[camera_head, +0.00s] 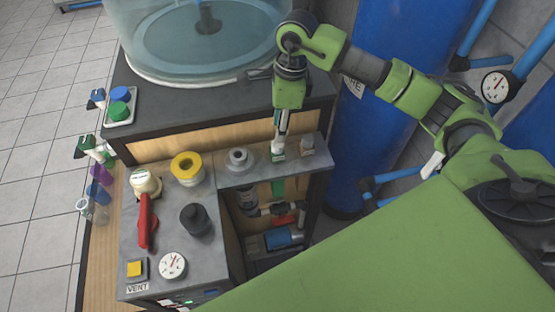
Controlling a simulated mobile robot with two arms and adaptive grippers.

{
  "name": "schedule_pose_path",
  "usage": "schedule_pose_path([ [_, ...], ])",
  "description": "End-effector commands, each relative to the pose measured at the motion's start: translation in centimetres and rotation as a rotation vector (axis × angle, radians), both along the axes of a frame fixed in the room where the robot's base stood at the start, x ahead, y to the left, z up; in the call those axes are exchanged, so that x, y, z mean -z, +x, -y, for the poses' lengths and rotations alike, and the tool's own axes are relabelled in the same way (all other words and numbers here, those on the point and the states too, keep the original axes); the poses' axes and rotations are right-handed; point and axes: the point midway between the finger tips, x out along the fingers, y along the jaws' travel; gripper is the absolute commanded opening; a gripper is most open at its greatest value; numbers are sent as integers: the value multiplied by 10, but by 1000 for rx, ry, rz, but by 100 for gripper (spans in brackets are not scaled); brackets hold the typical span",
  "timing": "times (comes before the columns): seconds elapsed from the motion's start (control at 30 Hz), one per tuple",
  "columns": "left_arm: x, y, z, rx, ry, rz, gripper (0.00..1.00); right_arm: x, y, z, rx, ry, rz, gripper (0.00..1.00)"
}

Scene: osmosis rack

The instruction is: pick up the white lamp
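A small white piece (278,146) stands on a dark green base on the narrow grey ledge; it may be the white lamp. A cream-white domed piece (145,181) at the left of the control panel also looks lamp-like, and I cannot tell which is meant. My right gripper (280,136) points straight down, directly above the small white piece and touching or almost touching it. Its fingers are narrow and close together, and their tips overlap the white piece, so its grip is unclear. My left gripper is not in view.
A grey knob (308,145) stands close right of the gripper, and a round grey fitting (239,158) to its left. A yellow ring (187,167), red lever (147,221), black knob (195,219) and gauge (172,265) crowd the panel. A blue cylinder (375,110) stands behind.

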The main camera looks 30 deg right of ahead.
Motion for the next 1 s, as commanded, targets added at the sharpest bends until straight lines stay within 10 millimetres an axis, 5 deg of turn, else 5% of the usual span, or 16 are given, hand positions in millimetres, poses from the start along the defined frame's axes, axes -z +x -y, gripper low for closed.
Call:
schedule_pose_path([
  [0.23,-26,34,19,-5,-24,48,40,22,-2,-2,-2,2,-6,41],
  [0.43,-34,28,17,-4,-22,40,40,48,-1,-4,-1,1,-3,41],
  [0.7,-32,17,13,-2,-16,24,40,53,0,-4,-2,2,1,41],
  [0.83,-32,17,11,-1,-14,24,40,53,0,-4,-2,1,1,10],
  [1.0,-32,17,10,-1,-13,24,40,53,0,-4,-2,1,1,9],
])
